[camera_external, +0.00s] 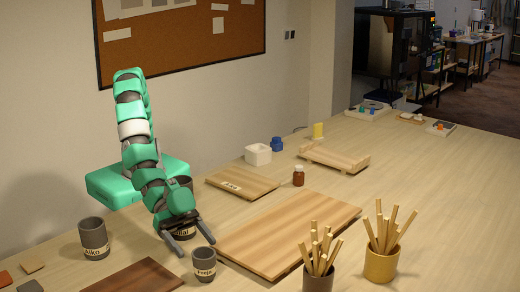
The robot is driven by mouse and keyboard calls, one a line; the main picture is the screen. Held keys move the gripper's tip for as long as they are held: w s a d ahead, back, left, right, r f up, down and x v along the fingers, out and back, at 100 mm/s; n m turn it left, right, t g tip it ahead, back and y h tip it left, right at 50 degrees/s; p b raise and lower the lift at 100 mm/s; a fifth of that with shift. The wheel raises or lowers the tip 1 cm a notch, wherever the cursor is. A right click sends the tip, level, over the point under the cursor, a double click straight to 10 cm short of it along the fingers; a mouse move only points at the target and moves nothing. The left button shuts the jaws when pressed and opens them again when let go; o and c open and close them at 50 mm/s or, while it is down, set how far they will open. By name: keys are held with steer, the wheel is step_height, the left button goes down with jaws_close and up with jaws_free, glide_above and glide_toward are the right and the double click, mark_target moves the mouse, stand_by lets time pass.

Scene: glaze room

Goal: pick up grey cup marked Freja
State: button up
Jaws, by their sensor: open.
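The grey cup marked Freja (204,265) stands upright on the table, in front of my gripper in the external view. My gripper (192,245) is open, its fingers pointing down toward the table. One finger reaches close behind the Freja cup; I cannot tell whether it touches. A larger grey cup marked Aiko (94,240) stands to the left.
A dark brown board (135,277) lies in front left of the Freja cup. A large wooden board (290,232) lies to the right. A dark pot (318,281) and a yellow pot (381,264) hold upright sticks at the front right.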

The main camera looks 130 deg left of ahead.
mark_target(209, 264)
steer(key=shift+x, duration=2.5)
steer(key=shift+r, duration=0.15)
steer(key=c, duration=1.1)
